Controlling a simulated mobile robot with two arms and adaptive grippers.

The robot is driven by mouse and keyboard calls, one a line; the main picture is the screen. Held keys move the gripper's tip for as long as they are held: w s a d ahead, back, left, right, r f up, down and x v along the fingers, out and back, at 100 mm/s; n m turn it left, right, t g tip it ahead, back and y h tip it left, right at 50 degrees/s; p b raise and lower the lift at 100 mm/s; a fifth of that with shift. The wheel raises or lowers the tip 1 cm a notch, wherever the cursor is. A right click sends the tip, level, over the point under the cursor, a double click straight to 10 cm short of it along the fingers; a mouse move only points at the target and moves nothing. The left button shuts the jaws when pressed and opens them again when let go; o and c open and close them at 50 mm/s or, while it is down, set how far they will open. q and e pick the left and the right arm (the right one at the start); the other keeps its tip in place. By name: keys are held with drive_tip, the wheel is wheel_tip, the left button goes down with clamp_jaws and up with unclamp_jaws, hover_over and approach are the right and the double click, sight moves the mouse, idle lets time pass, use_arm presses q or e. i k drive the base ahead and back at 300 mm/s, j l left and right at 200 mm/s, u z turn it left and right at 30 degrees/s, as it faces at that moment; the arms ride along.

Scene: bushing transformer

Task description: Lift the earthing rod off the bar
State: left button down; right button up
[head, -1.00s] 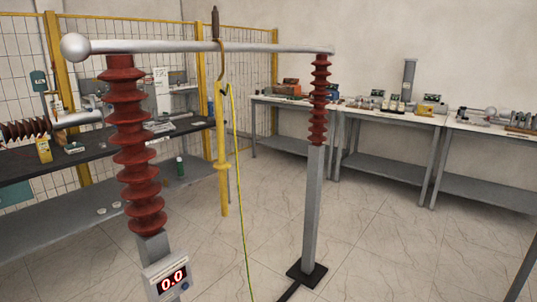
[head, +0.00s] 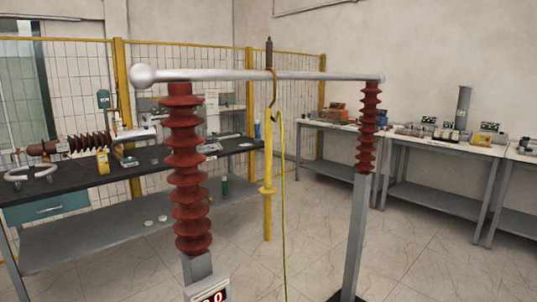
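The earthing rod (head: 267,195) hangs upright from the horizontal silver bar (head: 235,75) by its brass-coloured hook. A yellow-green cable (head: 283,190) drops from near the hook beside the rod. The bar rests on two red ribbed insulators, a near one (head: 187,175) at the left and a far one (head: 368,125) at the right. A round ball ends the bar at the left. Neither of my grippers is in view.
A black-topped bench (head: 100,180) with several items stands at the left. White-topped tables (head: 445,143) with equipment line the right wall. A yellow mesh fence (head: 75,65) runs behind. A red digital display (head: 213,297) is cut off at the bottom. Tiled floor is open between.

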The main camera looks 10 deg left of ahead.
sight(267, 190)
drive_tip(key=j+z, duration=0.75)
drive_tip(key=k+j+z, duration=0.1)
drive_tip(key=j+z, duration=0.25)
